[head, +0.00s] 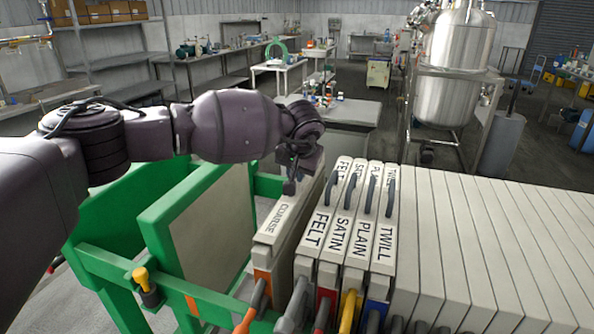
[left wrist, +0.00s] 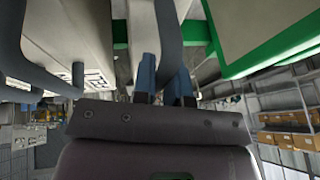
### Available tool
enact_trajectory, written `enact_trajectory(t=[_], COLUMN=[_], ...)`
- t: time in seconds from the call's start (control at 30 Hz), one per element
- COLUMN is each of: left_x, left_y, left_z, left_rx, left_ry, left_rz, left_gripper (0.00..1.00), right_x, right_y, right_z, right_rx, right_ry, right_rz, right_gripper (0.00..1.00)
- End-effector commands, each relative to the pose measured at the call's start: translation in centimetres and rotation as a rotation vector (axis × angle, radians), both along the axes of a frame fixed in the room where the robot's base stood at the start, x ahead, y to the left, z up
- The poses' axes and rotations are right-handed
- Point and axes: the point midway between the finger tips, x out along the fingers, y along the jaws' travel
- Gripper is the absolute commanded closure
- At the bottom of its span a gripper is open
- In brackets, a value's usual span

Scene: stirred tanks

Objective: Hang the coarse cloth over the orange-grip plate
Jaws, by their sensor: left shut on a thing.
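The coarse cloth (head: 283,217) is a pale, narrow slab with its name on top, partly covered by my gripper. It is above the orange grip (head: 254,303), and an orange patch shows below its near end. I cannot tell if it rests fully on that plate. My left gripper (head: 292,180) is at the cloth's far end, shut on its dark handle. In the left wrist view the handle (left wrist: 169,40) is between the blue-grey fingers (left wrist: 166,85), beside the pale cloth (left wrist: 144,30). My right gripper is in neither view.
The felt (head: 318,220), satin (head: 341,225), plain (head: 363,228) and twill (head: 384,232) cloths stand close on the right, with grey handles. Bare pale plates (head: 480,240) continue right. A green frame (head: 110,265) with a large pale panel (head: 213,225) stands left, with a gap before the coarse cloth.

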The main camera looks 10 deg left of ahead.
Motion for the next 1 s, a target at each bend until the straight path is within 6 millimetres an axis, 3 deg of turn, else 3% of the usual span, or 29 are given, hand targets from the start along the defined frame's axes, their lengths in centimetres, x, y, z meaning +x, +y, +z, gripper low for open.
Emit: enact_trajectory(t=[0.07, 0.1, 0.3, 0.67, 1.0], left_x=[0.0, 0.0, 0.0, -0.2, -2.4], left_y=[0.0, 0.0, 0.0, -0.1, -0.8], left_z=[0.1, 0.1, 0.1, 0.5, 5.6], left_rx=[-0.001, -0.001, -0.001, 0.0, -0.001], left_ry=[-0.002, -0.002, -0.001, -0.001, -0.004], left_rz=[0.0, 0.0, 0.001, 0.0, -0.001], left_gripper=[1.0, 0.85, 0.57, 0.57, 0.57], right_x=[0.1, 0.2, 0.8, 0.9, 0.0], right_y=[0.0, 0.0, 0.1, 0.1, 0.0], right_z=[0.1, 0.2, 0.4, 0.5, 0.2], right_rx=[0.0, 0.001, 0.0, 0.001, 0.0], right_ry=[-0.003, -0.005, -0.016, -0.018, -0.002], right_rz=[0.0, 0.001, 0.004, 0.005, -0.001], right_gripper=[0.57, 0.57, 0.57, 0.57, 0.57])
